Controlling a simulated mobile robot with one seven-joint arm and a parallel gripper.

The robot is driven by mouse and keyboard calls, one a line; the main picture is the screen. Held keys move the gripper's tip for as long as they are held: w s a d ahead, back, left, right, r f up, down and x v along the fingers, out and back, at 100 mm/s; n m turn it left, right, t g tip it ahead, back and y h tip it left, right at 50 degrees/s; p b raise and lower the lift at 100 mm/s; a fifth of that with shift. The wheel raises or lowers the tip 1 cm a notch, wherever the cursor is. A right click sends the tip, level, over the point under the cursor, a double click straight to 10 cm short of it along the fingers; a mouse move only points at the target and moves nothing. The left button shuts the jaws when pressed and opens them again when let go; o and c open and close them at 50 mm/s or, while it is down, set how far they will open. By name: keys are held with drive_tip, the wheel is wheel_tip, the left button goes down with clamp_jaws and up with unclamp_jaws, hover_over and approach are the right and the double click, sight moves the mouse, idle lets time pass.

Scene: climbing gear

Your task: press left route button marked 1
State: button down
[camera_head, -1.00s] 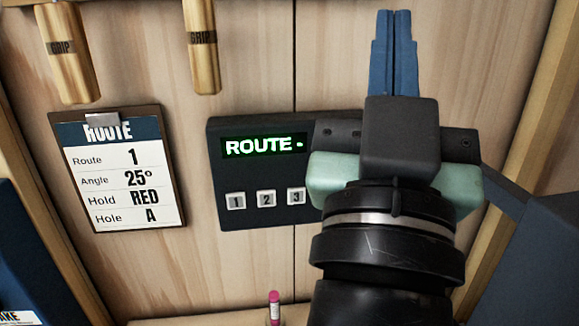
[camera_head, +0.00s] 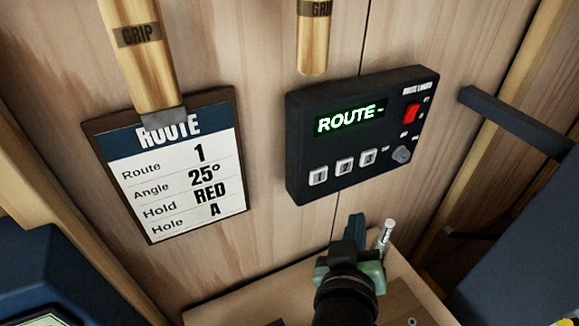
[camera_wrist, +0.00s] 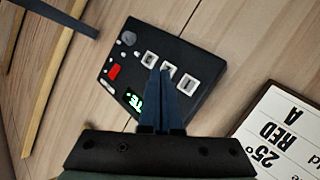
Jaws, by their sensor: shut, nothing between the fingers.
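The dark control panel (camera_head: 300,150) is on the wooden wall with a green display reading "ROUTE -". Its row of square pale buttons runs below the display. The left button (camera_head: 318,176), marked 1 in the earlier view, is nearest the route card; in the wrist view it is the rightmost button (camera_wrist: 188,83). My gripper (camera_head: 357,218) is below the panel in the head view, fingers closed and empty. In the wrist view its blue fingertips (camera_wrist: 161,70) overlap the middle button (camera_wrist: 168,70) in the picture. Contact cannot be told, and no button looks covered in the head view.
The route card (camera_head: 172,165) hangs left of the panel and reads Route 1, Angle 25°, Hold RED, Hole A. Wooden grips (camera_head: 140,50) hang above. The panel also has a red switch (camera_head: 411,112) and a grey knob (camera_head: 401,154). A dark bar (camera_head: 510,115) projects at right.

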sight(319, 176)
drive_tip(key=shift+s+d+f, duration=0.1)
drive_tip(key=shift+d+f, duration=0.05)
drive_tip(key=shift+f, duration=0.05)
drive_tip(key=shift+d, duration=0.1)
drive_tip(key=w+a+b, duration=0.1)
drive_tip(key=w+a, duration=0.2)
drive_tip(key=w, duration=0.5)
drive_tip(key=shift+a, duration=0.3)
drive_tip(key=shift+w, duration=0.2)
idle(1.8)
drive_tip(key=shift+w+a, duration=0.15)
drive_tip(key=shift+w, duration=0.15)
